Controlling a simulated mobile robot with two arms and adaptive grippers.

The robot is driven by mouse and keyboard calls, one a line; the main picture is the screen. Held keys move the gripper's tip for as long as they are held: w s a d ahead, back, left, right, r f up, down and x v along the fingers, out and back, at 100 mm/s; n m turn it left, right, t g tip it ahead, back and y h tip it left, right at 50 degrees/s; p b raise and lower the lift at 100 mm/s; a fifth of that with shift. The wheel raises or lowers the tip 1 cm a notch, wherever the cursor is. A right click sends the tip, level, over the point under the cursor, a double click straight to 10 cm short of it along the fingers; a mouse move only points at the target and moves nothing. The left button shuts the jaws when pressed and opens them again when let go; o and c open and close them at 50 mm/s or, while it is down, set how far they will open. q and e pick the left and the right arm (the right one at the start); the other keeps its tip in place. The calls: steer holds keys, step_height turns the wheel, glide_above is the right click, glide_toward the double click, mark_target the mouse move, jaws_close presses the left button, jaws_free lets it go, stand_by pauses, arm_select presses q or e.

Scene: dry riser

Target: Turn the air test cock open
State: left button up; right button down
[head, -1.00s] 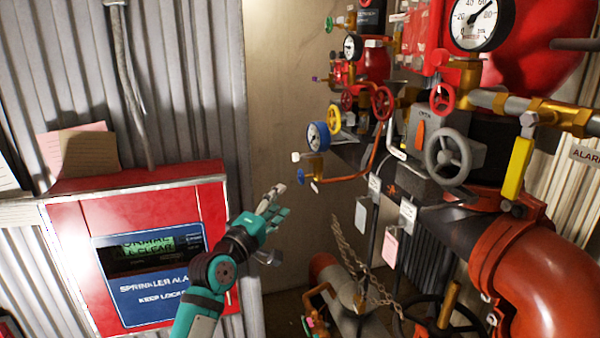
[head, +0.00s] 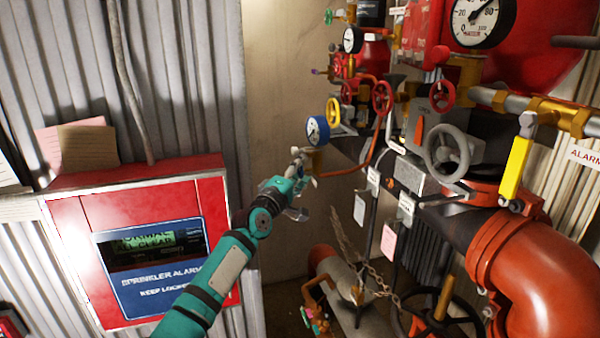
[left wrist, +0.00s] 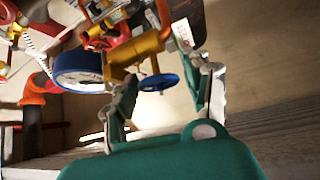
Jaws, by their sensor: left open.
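A small blue handwheel (left wrist: 158,82) on a brass valve body (left wrist: 140,52) shows in the left wrist view, with no readable label. I take it as the air test cock. My left gripper (left wrist: 168,92) is open, its two fingers on either side of the handwheel, which looks free between them; contact cannot be told. In the head view my left gripper (head: 300,165) is at the brass fitting under the blue-rimmed gauge (head: 318,131) and hides the handwheel. That gauge also shows at the left in the left wrist view (left wrist: 78,70). My right gripper is not in view.
Red and yellow handwheels, a grey handwheel (head: 447,152), hanging tags and a copper pipe (head: 365,158) crowd the right. The beige wall (head: 275,90) behind is bare.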

arm_select(q)
steer(key=c, duration=0.9)
steer(key=shift+d+r+p, duration=0.1)
steer(key=shift+r+p, duration=0.25)
steer(key=shift+p, duration=0.2)
steer(key=shift+n+y+p, duration=0.3)
steer(key=shift+n+p, duration=0.1)
steer(key=shift+p, duration=0.05)
steer(key=shift+n+g, duration=0.3)
steer(key=shift+g, duration=0.1)
steer(key=shift+f+g, duration=0.1)
steer(key=shift+g, duration=0.2)
steer(key=shift+n+g+y+p, duration=0.3)
steer(key=shift+n+g+y, duration=0.1)
steer(key=shift+n+g, duration=0.4)
steer(key=shift+f+n+g, duration=0.15)
steer(key=shift+n+g, duration=0.15)
steer(key=shift+n, duration=0.2)
